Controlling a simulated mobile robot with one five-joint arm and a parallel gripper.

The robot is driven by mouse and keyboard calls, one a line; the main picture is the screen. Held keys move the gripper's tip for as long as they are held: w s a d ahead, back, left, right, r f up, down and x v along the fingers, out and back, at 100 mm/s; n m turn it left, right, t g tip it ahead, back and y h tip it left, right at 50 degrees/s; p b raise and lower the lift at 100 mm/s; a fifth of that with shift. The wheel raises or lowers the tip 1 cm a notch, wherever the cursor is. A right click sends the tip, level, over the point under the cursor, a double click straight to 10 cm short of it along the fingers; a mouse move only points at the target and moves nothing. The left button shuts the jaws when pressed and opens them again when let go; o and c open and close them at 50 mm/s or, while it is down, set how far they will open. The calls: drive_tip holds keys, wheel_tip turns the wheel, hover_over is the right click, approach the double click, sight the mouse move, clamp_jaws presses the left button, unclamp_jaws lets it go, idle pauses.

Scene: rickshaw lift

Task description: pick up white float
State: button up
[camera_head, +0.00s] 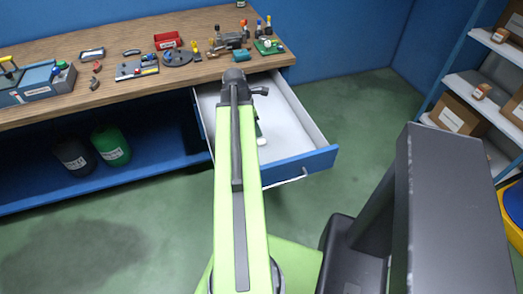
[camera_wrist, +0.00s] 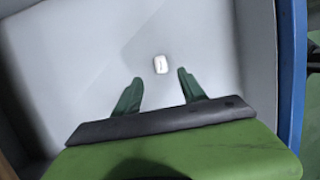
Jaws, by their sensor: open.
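The white float (camera_wrist: 161,64) lies on the pale floor of an open drawer. In the wrist view it sits a little beyond my gripper's fingertips, between their lines and nearer the right finger. In the head view the small white float (camera_head: 262,142) shows just right of my arm, inside the drawer (camera_head: 308,121). My gripper (camera_wrist: 159,74) is open and empty, with its two green fingers spread apart over the drawer. In the head view my arm hides part of the drawer and most of the gripper.
The drawer's blue front (camera_head: 313,163) and side walls surround the float. The wooden workbench (camera_head: 110,75) above holds several tools and parts. A black canister (camera_head: 73,155) and a green canister (camera_head: 112,146) stand on the lower shelf. A shelf rack (camera_head: 480,85) with boxes stands at right.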

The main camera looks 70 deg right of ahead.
sight(261, 141)
drive_tip(key=b+x, duration=0.1)
drive_tip(key=x, duration=0.2)
drive_tip(key=shift+f+b, duration=0.1)
drive_tip(key=shift+b, duration=0.2)
drive_tip(key=b+x, duration=0.5)
drive_tip(key=shift+a+f, duration=0.1)
drive_tip(key=shift+f, duration=0.1)
drive_tip(key=shift+r, duration=0.2)
clamp_jaws()
